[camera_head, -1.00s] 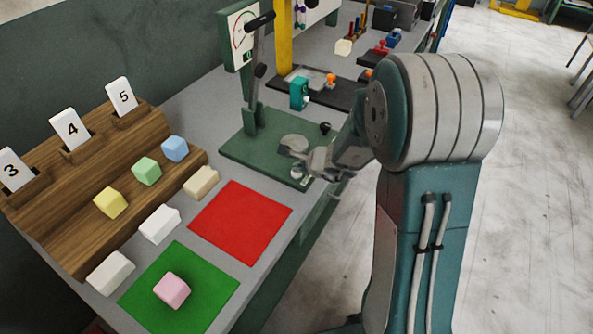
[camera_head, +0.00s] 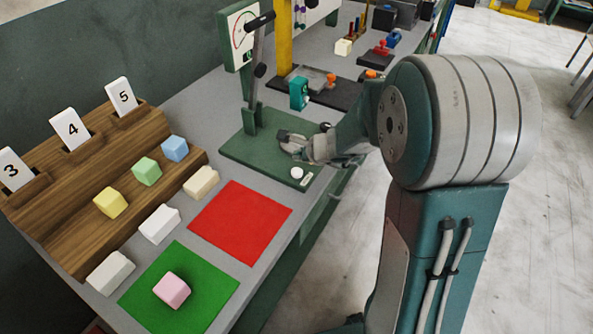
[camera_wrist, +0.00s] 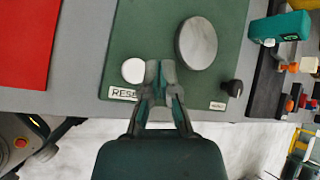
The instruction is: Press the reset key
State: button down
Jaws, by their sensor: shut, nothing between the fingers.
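The reset key is a round white button (camera_wrist: 133,71) on the green base plate (camera_wrist: 135,30) of a press, with a label reading "RESE…" below it, partly covered by my gripper. In the head view the white key (camera_head: 297,173) sits near the front corner of the plate. My gripper (camera_wrist: 160,66) is shut and empty, its tips just right of the key in the wrist view. In the head view my gripper (camera_head: 287,141) is over the plate, behind the key. Whether the tips touch the plate cannot be told.
The press column with a dial (camera_head: 240,35) rises behind. A red mat (camera_head: 240,220), a green mat (camera_head: 205,300) and foam blocks lie left. The table edge is close.

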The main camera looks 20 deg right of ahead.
jog(key=shift+r, duration=1.1)
jog(key=s+a+r+n+g, duration=0.2)
jog(key=s+a+r+n, duration=0.3)
jog(key=s+r+n, duration=0.6)
jog(key=s+d+n+h, duration=0.2)
jog(key=s+n, duration=0.3)
jog(key=s, duration=0.3)
jog(key=s+d+r+n+h, duration=0.1)
jog(key=s+d+n+h, duration=0.1)
jog(key=s+n, duration=0.3)
jog(key=s, duration=0.3)
jog(key=shift+s+d+r+n+g, duration=0.3)
jog(key=shift+s, duration=0.05)
